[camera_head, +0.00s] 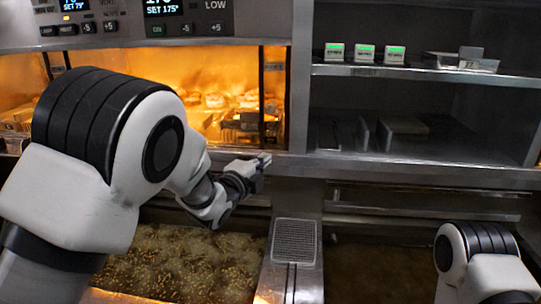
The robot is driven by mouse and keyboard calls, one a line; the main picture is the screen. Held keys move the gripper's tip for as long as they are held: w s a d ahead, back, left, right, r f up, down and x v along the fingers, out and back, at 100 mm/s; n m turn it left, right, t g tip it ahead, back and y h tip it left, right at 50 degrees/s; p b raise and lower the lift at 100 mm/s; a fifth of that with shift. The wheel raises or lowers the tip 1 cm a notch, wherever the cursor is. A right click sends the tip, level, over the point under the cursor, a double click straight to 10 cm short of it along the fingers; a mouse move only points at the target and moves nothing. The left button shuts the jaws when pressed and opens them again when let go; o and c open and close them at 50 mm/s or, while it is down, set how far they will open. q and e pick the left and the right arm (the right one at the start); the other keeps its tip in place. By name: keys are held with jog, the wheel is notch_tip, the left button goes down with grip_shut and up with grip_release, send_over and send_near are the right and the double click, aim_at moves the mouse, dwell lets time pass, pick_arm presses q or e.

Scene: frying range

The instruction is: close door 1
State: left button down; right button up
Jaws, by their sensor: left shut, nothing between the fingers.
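No panel marked as door 1 can be made out. The lit warming cabinet (215,65) at the upper left has a bright orange interior with food inside, and its front looks open or glazed; I cannot tell which. My left gripper (262,163) is shut and empty. It is at the metal ledge below the cabinet's lower right corner; I cannot tell if it touches the ledge. My left arm hides much of the cabinet's left part. Of my right arm only a link shows at the lower right; its gripper is out of view.
A control panel (135,22) with displays runs above the cabinet. Dark shelves (400,72) at the right hold several small green-topped boxes and metal trays. A fryer vat (180,265) with bubbling oil lies below my left arm. A mesh basket part (294,241) stands beside it.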

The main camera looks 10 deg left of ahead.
aim_at(271, 142)
pick_arm(q)
jog(key=p+x, duration=0.5)
jog(key=x, duration=0.5)
jog(key=shift+w+d+r+p, duration=0.1)
jog(key=shift+r+p, duration=0.05)
jog(key=shift+p, duration=0.2)
jog(key=a+p, duration=0.2)
jog(key=a, duration=0.1)
jog(key=shift+w+a, duration=0.15)
jog(key=shift+a, duration=0.15)
jog(key=shift+a+f, duration=0.25)
jog(key=shift+a, duration=0.1)
jog(key=shift+d, duration=0.2)
jog(key=shift+a+f, duration=0.1)
